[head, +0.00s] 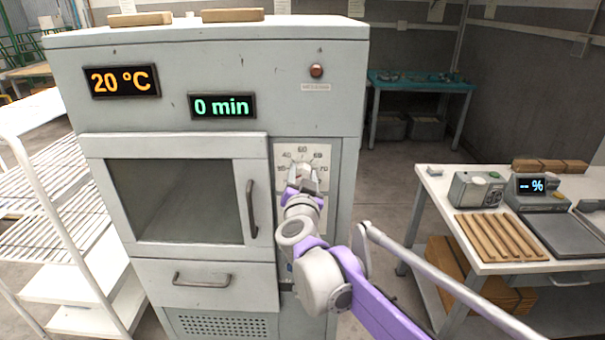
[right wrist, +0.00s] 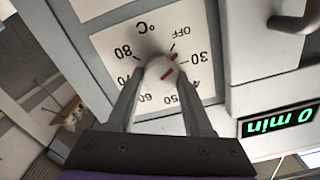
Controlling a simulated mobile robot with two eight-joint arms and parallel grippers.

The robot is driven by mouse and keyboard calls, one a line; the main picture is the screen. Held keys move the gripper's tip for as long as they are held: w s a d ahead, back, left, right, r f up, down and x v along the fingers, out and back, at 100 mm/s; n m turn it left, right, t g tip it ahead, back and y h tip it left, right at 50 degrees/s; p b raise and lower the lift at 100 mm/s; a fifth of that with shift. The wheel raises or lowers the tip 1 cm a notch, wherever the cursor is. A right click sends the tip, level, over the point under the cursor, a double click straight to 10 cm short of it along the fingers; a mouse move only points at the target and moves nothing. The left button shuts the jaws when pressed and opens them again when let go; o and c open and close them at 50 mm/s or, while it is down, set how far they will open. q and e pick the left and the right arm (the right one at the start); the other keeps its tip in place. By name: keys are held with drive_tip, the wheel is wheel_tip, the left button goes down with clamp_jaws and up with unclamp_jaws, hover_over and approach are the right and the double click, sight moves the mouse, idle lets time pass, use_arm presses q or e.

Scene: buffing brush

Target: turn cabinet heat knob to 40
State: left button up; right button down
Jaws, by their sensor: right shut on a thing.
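The heat knob (right wrist: 158,70) is a round white knob with red marks on the cabinet's dial plate (right wrist: 115,45). The dial appears upside down in the right wrist view, with OFF, 30 and numbers up to 80 °C around it. One red mark on the knob side lies towards OFF; the exact setting is hard to read. My right gripper (head: 303,180) is at the dial, its two fingers shut on the knob's sides, as the right wrist view (right wrist: 163,78) shows. In the head view the gripper covers most of the knob. My left gripper is out of view.
The grey cabinet (head: 225,60) shows "20 °C" (head: 123,81) and "0 min" (head: 222,106). Its door handle (head: 251,209) sticks out left of the dial. A white rack (head: 60,200) stands left; a table (head: 450,185) with wooden strips and a scale stands right.

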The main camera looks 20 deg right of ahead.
drive_tip(key=m, duration=0.3)
drive_tip(key=shift+m+p, duration=0.3)
drive_tip(key=shift+m, duration=0.1)
drive_tip(key=m, duration=0.3)
drive_tip(key=shift+d+m+p, duration=0.1)
drive_tip(key=shift+m+p, duration=0.2)
drive_tip(key=shift+p, duration=0.1)
drive_tip(key=m, duration=0.3)
drive_tip(key=shift+f+m+p, duration=0.1)
drive_tip(key=shift+m+p, duration=0.2)
drive_tip(key=shift+p, duration=0.1)
drive_tip(key=shift+f+m+p, duration=0.1)
drive_tip(key=shift+m+p, duration=0.3)
drive_tip(key=shift+m, duration=1.5)
drive_tip(key=shift+c, duration=1.5)
unclamp_jaws()
drive_tip(key=shift+s, duration=0.1)
drive_tip(key=v, duration=1)
drive_tip(key=shift+s+b, duration=0.4)
drive_tip(key=shift+b, duration=0.05)
